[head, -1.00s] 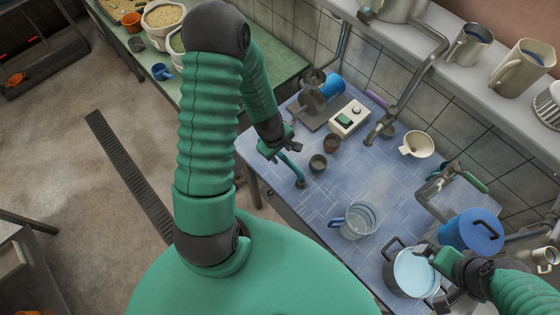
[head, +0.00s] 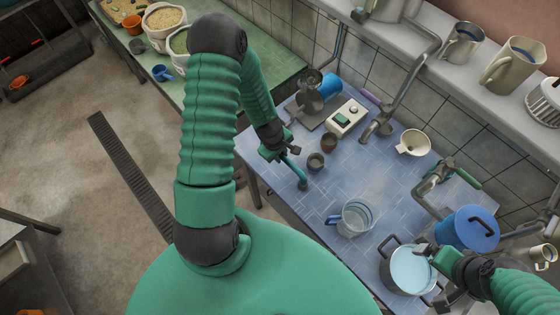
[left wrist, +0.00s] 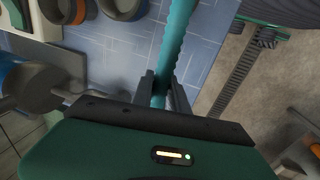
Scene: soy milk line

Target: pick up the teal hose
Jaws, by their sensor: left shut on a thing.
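The teal hose (head: 295,172) hangs from my left gripper (head: 278,151) over the left edge area of the blue tiled table, its free end pointing toward the front. In the left wrist view the teal hose (left wrist: 175,45) runs up and away from between the two dark fingers of my left gripper (left wrist: 166,88), which are shut on it. Whether its far end touches the table is unclear. My right gripper (head: 428,252) is at the rim of the pot at the lower right; its fingers are too small and covered to judge.
On the blue table (head: 335,190) stand small brown cups (head: 316,161), a clear jug (head: 354,218), a pot of pale liquid (head: 408,270), a blue lidded container (head: 470,230), a white funnel (head: 413,142) and a switch box (head: 347,118). The table's middle is fairly clear.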

